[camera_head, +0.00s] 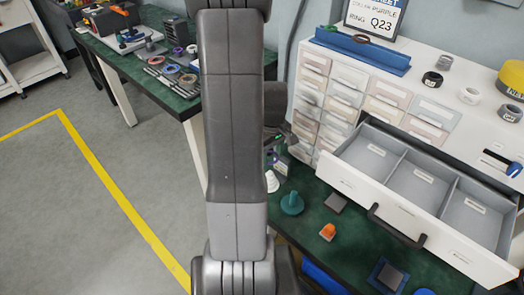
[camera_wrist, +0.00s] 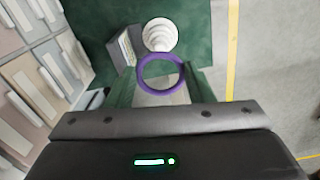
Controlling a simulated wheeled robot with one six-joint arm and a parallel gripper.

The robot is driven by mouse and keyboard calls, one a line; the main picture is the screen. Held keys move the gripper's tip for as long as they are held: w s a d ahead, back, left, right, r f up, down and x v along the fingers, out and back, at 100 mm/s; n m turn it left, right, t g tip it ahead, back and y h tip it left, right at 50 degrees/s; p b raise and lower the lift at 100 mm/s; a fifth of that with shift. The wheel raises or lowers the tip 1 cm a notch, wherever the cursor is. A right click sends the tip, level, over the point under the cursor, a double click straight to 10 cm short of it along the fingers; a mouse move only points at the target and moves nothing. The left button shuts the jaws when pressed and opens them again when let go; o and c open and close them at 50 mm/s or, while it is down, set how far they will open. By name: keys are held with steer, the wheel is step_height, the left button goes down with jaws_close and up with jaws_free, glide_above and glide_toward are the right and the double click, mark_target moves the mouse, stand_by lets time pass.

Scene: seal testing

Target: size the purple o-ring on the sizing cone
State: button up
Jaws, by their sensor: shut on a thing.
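The purple o-ring (camera_wrist: 140,74) is in the wrist view, held between the two fingertips of my gripper (camera_wrist: 161,82). The white stepped sizing cone (camera_wrist: 160,34) stands on the green bench top just beyond the ring. The ring's far edge overlaps the cone's near side in the picture, but the ring is not around the cone. I cannot tell the height gap between them. In the head view my arm hides most of the gripper and the ring; part of the white cone (camera_head: 272,182) shows just right of the arm.
A grey box (camera_wrist: 122,48) stands close left of the cone. An open drawer (camera_head: 408,185) with three empty compartments juts over the bench. A teal knob-shaped piece (camera_head: 292,203) and an orange piece (camera_head: 328,231) stand on the bench.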

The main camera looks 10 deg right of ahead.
steer(key=b, duration=0.3)
glide_above(271, 173)
steer(key=shift+f, duration=2.15)
steer(key=shift+f, duration=0.2)
steer(key=shift+f+b, duration=2.9)
steer(key=shift+f, duration=0.45)
steer(key=o, duration=1)
steer(key=shift+r, duration=0.1)
step_height(271, 173, up, 9)
steer(key=p, duration=0.7)
